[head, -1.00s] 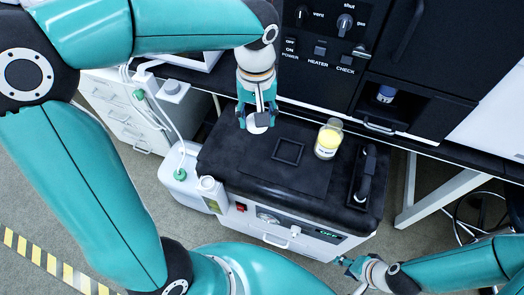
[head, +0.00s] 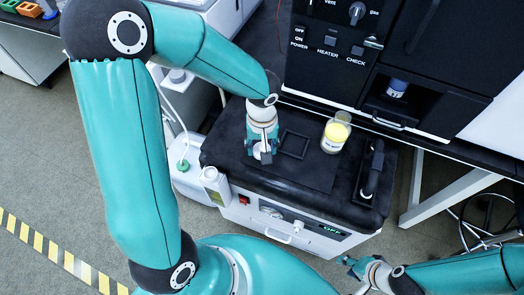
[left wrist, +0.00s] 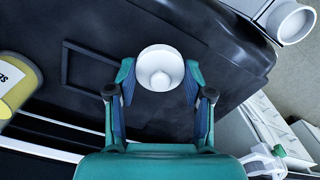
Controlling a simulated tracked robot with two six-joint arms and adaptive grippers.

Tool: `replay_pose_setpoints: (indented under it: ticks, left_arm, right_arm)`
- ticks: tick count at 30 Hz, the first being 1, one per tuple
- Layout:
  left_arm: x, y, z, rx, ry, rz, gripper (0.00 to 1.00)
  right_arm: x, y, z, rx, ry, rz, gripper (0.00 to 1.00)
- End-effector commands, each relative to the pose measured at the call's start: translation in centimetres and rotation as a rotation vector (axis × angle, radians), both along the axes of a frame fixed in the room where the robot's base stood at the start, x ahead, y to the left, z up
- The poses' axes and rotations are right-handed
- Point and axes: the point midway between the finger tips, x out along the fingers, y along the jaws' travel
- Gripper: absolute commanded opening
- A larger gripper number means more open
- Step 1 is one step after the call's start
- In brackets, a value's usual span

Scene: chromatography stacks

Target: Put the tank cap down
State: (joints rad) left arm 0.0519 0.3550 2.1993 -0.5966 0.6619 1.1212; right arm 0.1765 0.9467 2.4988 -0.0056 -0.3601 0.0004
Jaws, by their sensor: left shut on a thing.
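The tank cap (left wrist: 161,66) is a small white round piece with a raised knob in its middle. In the left wrist view it sits between the two fingers of my left gripper (left wrist: 160,82), which is shut on it. In the head view my left gripper (head: 261,152) and the cap (head: 262,150) are over the black top (head: 310,178) of the low unit, just left of a square raised frame (head: 294,144). I cannot tell whether the cap touches the top. My right gripper (head: 347,263) is low at the unit's front right; its finger opening is unclear.
A jar with yellow contents (head: 335,134) stands right of the frame, and a black handle (head: 371,170) lies further right. A white open-looking neck (head: 209,175) is at the unit's left corner. A white jug (head: 190,182) stands left. The top's front middle is clear.

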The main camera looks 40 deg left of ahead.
Motion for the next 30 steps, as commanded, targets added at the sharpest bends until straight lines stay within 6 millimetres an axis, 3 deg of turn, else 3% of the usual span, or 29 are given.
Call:
replay_pose_setpoints:
  ticks: [3, 6, 18, 19, 22, 30]
  left_arm:
    - [-0.1, 0.1, -2.0, 0.000, 0.004, 0.001, 0.28]
    - [-0.1, 0.1, -2.8, 0.000, 0.002, 0.002, 0.28]
    - [0.0, 0.1, -3.2, 0.000, 0.000, 0.002, 0.28]
    - [0.0, 0.1, -3.1, 0.000, 0.000, 0.002, 0.56]
    - [0.0, 0.1, -3.0, 0.000, 0.000, 0.002, 0.73]
    - [0.0, 0.1, -3.0, 0.000, 0.000, 0.002, 0.76]
  right_arm:
    - [0.0, 0.0, -0.4, 0.000, 0.000, 0.000, 0.40]
    - [0.0, 0.0, -0.5, 0.000, 0.000, 0.000, 0.40]
    - [0.0, 0.0, -1.0, 0.000, 0.000, 0.000, 0.40]
    - [0.0, 0.0, -0.8, 0.000, 0.000, 0.000, 0.40]
    - [0.0, 0.0, -0.8, 0.000, 0.000, 0.000, 0.40]
    - [0.0, 0.0, -0.7, 0.000, 0.000, 0.000, 0.40]
